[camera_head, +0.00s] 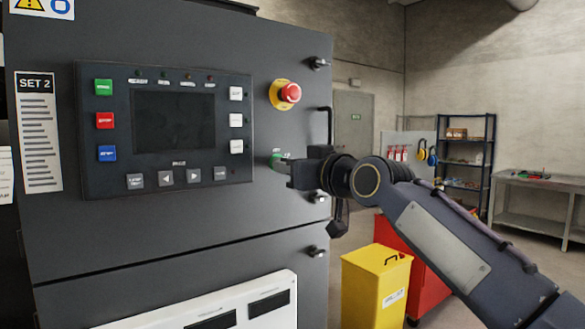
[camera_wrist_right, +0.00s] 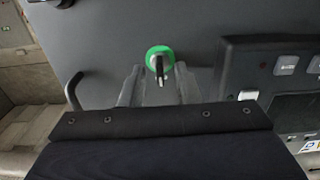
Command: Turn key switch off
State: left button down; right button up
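The key switch (camera_wrist_right: 159,62) shows in the right wrist view as a green round plate with a dark key or knob standing out of it. In the head view only a bit of its green plate (camera_head: 277,153) shows; my right gripper hides the rest. My right gripper (camera_head: 283,165) reaches the dark cabinet front from the right. In the right wrist view its two fingers (camera_wrist_right: 157,87) stand apart, one on each side of the key, with gaps visible. My left gripper is in neither view.
A control panel (camera_head: 165,178) with a dark screen and buttons is left of the switch. A red emergency stop button (camera_head: 289,93) on a yellow base sits above it. Cabinet handle (camera_head: 325,125) is close by on the right. A yellow bin (camera_head: 372,290) stands on the floor.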

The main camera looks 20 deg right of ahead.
jog(key=b+v, duration=0.2)
jog(key=v, duration=0.5)
jog(key=shift+s+b, duration=0.25)
jog(key=shift+b, duration=0.1)
jog(key=shift+d, duration=0.1)
jog(key=s+f+m+g, duration=0.2)
jog(key=s+f, duration=0.7)
jog(key=f, duration=0.6)
jog(key=s+f+m+g+h, duration=0.1)
jog(key=s+f+m+g, duration=0.1)
jog(key=s+f+g, duration=0.3)
jog(key=s+f+m+g+h, duration=0.1)
jog(key=s+f+g, duration=0.3)
jog(key=s+f, duration=0.9)
notch_tip(320, 180, down, 14)
jog(key=shift+s+d+r+m, duration=0.15)
jog(key=shift+s+d+m, duration=0.1)
jog(key=shift+m, duration=0.25)
jog(key=shift+o, duration=0.4)
